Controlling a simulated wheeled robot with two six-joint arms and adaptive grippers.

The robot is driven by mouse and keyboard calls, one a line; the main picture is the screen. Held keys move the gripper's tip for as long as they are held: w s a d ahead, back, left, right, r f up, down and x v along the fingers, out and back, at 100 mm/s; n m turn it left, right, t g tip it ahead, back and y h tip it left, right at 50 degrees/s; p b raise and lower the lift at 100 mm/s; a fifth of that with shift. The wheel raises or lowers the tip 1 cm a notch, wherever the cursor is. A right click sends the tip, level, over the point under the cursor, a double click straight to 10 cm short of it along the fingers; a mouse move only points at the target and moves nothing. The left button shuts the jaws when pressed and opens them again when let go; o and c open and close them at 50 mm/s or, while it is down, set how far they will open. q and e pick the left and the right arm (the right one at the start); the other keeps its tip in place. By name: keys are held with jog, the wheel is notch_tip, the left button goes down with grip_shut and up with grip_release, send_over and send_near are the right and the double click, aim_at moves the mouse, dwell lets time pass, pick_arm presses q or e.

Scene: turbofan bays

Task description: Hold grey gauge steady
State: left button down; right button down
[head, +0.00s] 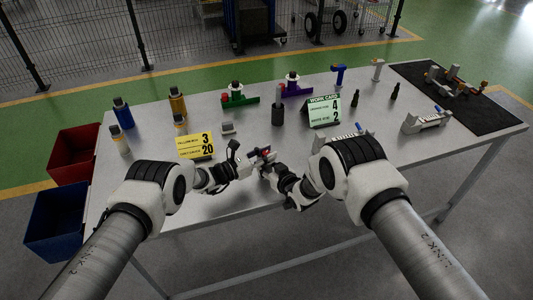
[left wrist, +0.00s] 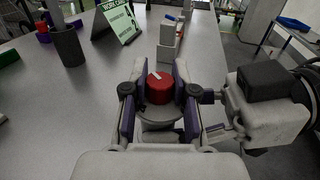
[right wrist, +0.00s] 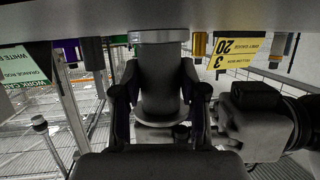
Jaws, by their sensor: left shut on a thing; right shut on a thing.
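A grey gauge with a red knob (head: 266,152) is held between my two grippers near the table's front edge. In the left wrist view, the red knob (left wrist: 160,88) sits above a round grey rim (left wrist: 160,114), between the fingers of my left gripper (left wrist: 158,78). My left gripper also shows in the head view (head: 252,162), shut on the gauge. In the right wrist view, which is upside down, my right gripper (right wrist: 158,75) is shut around a dark grey cylindrical body (right wrist: 160,95). My right gripper (head: 270,172) comes in from the right in the head view. The gauge's dial face cannot be made out.
A yellow card (head: 196,145) and a green work card (head: 324,111) stand on the table (head: 240,203). A dark cylinder holder (head: 278,116), green fixture (head: 240,101) and purple fixture (head: 297,89) stand behind. Red (head: 74,152) and blue (head: 57,215) bins sit at the left.

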pick_arm(q)
jog(key=n+t+y, duration=0.3)
jog(key=shift+d+t, duration=0.15)
jog(key=shift+t, duration=0.25)
jog(key=shift+n+t+y, duration=0.7)
jog(key=shift+n+y, duration=0.1)
jog(key=shift+y, duration=0.3)
jog(key=c, duration=0.9)
grip_release()
jog(key=shift+a, duration=0.25)
jog(key=v, duration=1.2)
